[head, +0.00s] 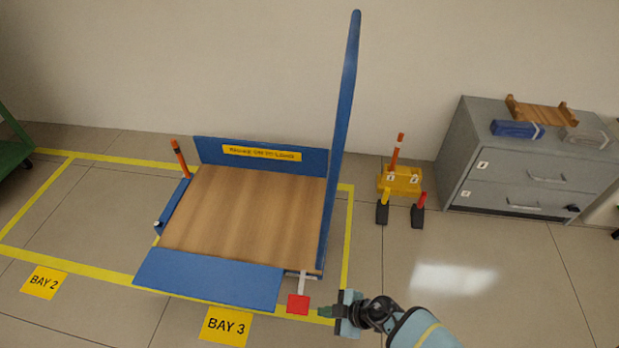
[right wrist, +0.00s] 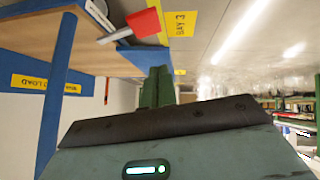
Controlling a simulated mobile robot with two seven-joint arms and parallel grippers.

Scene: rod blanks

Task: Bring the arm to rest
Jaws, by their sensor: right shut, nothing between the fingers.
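My right gripper (head: 322,312) is at the lower middle of the head view, its arm coming in from the lower right. Its green fingers are shut with nothing between them; they also show in the right wrist view (right wrist: 157,88). The fingertips are just right of a red pad (head: 298,304) on a pale lever at the cart's front right corner. The red pad (right wrist: 143,23) stands apart from the fingers in the right wrist view. My left gripper is in neither view.
A cart with a wooden deck (head: 245,215) and blue panels stands in the yellow-lined bay. A tall blue panel (head: 340,140) rises at its right side. A grey drawer cabinet (head: 520,175) and a yellow block (head: 400,181) stand farther right. The floor (head: 480,260) before the cabinet is clear.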

